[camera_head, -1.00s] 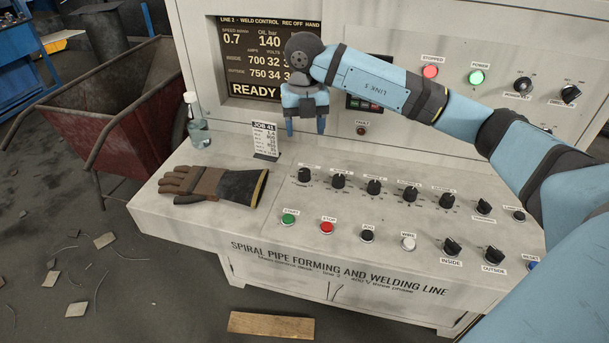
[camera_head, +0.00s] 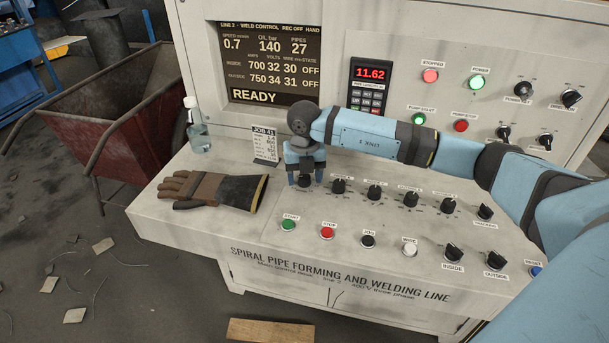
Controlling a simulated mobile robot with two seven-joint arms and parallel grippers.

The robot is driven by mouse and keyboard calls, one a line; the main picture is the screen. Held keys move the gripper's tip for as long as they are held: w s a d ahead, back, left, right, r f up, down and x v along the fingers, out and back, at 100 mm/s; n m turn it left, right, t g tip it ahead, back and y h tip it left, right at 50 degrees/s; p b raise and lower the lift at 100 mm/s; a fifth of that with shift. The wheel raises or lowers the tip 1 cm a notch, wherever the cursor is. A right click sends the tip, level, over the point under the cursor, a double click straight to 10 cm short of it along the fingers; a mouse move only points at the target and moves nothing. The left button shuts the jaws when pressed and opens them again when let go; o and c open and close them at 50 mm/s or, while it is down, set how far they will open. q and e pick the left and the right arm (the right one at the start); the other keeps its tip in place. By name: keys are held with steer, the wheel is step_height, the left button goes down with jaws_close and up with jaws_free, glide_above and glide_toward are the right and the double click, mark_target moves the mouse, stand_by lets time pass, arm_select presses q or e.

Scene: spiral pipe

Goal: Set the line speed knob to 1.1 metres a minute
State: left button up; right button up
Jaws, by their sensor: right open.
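The line speed knob (camera_head: 304,181) is the leftmost black knob in the upper row on the sloped desk; its label is hidden behind my gripper. My right gripper (camera_head: 305,182) points down over this knob with one blue finger on each side of it. It is open, and I cannot tell whether the fingers touch the knob. The display (camera_head: 270,62) reads speed 0.7 and READY. The job card (camera_head: 266,144) stands behind the knob row; its small print is hard to read. My left gripper is not in view.
More knobs (camera_head: 339,186) continue to the right in the same row. Start (camera_head: 288,225) and stop (camera_head: 327,232) buttons sit just in front. A work glove (camera_head: 212,190) and a clear bottle (camera_head: 198,130) are at left. A keypad unit (camera_head: 368,85) reads 11.62.

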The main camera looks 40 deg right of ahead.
steer(key=c, duration=0.9)
